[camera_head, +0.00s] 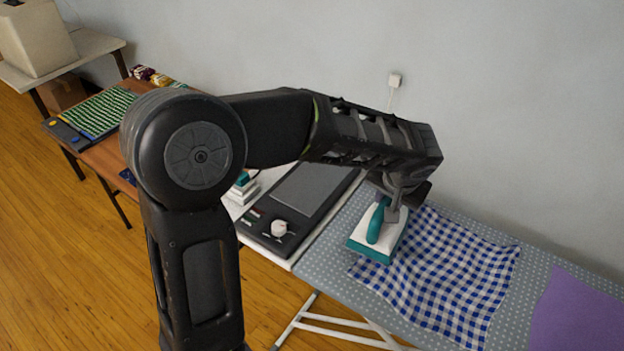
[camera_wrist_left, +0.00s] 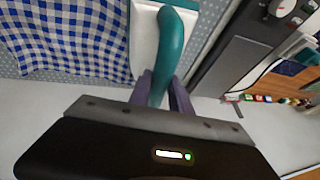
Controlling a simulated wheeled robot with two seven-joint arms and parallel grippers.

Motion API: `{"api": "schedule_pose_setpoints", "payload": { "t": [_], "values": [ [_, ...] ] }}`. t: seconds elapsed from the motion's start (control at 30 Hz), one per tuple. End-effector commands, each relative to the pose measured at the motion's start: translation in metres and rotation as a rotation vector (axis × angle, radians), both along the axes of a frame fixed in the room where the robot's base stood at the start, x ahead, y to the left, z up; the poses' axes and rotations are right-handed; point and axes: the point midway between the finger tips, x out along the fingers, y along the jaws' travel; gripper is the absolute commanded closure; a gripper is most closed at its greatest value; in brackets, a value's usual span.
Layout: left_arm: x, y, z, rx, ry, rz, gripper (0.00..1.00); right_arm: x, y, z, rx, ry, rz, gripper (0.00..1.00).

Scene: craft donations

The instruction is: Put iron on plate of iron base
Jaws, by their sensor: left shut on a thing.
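The white and teal iron (camera_head: 360,247) is over the ironing board, at the left edge of a blue checked cloth. My left gripper (camera_head: 392,203) is shut on its teal handle from above. In the left wrist view the fingers (camera_wrist_left: 160,88) close around the handle of the iron (camera_wrist_left: 172,45). I cannot tell whether the iron touches the cloth. A small white and teal item (camera_head: 243,188), perhaps the iron base, stands left of a dark flat device and is partly hidden by my left arm. My right gripper is not in view.
The blue checked cloth (camera_head: 455,275) and a purple cloth (camera_head: 578,315) lie on the grey dotted ironing board (camera_head: 345,275). The dark device (camera_head: 310,190) with a white knob lies left of the board. A brown table (camera_head: 108,160) with a green striped item stands farther left.

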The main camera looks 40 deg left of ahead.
Motion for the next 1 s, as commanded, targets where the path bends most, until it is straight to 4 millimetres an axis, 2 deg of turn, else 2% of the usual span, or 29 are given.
{"api": "schedule_pose_setpoints", "payload": {
  "t": [0.27, 0.43, 0.57, 0.7, 0.8, 1.0],
  "values": [
    [0.011, 0.016, 0.006, 0.004, -0.005, 0.009, 1.00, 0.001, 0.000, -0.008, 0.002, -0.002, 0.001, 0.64],
    [0.025, 0.044, 0.016, 0.009, 0.001, 0.021, 1.00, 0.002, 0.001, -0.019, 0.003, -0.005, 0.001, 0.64],
    [0.037, 0.078, 0.027, 0.010, 0.006, 0.028, 1.00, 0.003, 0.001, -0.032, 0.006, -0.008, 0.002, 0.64],
    [0.046, 0.123, 0.044, 0.008, 0.010, 0.025, 1.00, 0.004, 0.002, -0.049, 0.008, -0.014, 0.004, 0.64],
    [0.048, 0.156, 0.058, 0.004, 0.012, 0.016, 1.00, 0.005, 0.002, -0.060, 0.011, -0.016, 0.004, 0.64],
    [0.044, 0.203, 0.083, 0.001, 0.003, -0.020, 1.00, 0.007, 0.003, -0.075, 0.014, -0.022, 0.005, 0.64]
  ]
}}
